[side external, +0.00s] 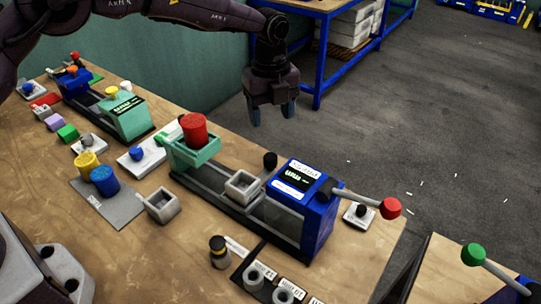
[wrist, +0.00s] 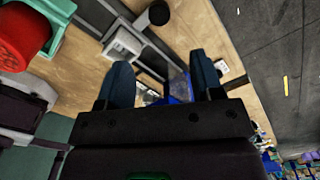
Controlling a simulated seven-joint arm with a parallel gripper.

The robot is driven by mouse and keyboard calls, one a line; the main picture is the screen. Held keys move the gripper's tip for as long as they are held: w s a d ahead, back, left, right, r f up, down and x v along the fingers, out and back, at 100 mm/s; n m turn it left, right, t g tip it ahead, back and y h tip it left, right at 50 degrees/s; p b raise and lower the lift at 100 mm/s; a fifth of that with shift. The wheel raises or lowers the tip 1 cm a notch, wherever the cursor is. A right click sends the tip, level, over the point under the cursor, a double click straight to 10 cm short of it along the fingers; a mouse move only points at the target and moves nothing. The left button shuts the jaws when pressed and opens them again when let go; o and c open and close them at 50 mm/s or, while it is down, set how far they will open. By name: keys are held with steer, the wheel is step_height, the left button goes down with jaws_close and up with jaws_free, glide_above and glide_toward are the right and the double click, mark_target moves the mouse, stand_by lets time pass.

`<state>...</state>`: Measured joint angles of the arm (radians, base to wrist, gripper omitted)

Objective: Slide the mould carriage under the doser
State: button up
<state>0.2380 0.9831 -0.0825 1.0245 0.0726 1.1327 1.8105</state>
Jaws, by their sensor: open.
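The mould carriage (side external: 242,186) is a grey open box on a dark rail (side external: 218,204), between the green doser and the blue press. A black ball knob (side external: 270,160) stands beside it; the knob also shows in the wrist view (wrist: 158,12), near the carriage (wrist: 122,45). The doser (side external: 198,153) is a green bracket holding a red cylinder (side external: 194,130), at the rail's left end. My gripper (side external: 271,118) is open and empty, pointing down, well above and apart from the carriage and knob. Its two fingers frame part of the blue press in the wrist view (wrist: 160,60).
The blue press (side external: 315,212) has a lever with a red knob (side external: 390,208). A loose grey box (side external: 162,206), yellow and blue cylinders (side external: 104,180) and small switches crowd the bench's near side. A second station with a green press (side external: 123,117) stands farther left.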

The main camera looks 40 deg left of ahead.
mark_target(270, 157)
step_height(270, 157, down, 12)
steer(key=m, duration=0.2)
steer(key=shift+f+m, duration=0.25)
steer(key=shift+m, duration=0.05)
steer(key=shift+c, duration=0.3)
